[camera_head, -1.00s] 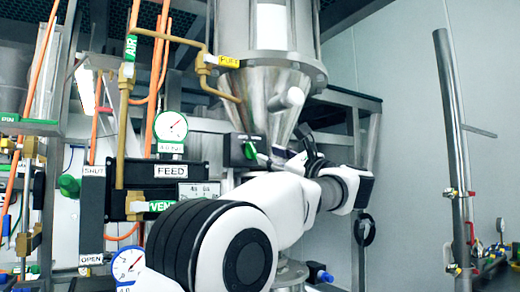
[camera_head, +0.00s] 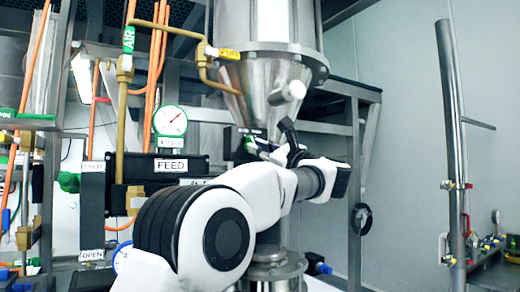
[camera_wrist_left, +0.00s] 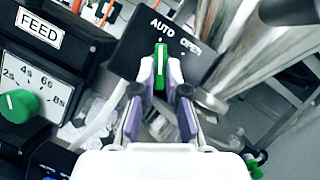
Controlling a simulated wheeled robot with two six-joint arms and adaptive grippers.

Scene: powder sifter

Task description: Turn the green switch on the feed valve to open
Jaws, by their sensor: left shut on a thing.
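The green switch (camera_wrist_left: 160,68) sits on a black valve box (camera_wrist_left: 150,55) marked AUTO and OPEN. In the left wrist view its white line points up the picture, toward the AUTO word. My left gripper (camera_wrist_left: 161,76) is shut on the switch, with one fingertip on each side of it. In the head view the switch (camera_head: 249,144) shows as a small green patch below the steel hopper cone (camera_head: 245,85). My left gripper (camera_head: 256,149) is beside it, and my own arm hides much of the area below. My right gripper is not in view.
A black FEED panel (camera_head: 172,180) stands to the left; the wrist view shows its green timer knob (camera_wrist_left: 23,106). A pressure gauge (camera_head: 170,121), orange hoses and brass pipes (camera_head: 122,110) are close by. A tall steel post (camera_head: 452,140) stands at the right.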

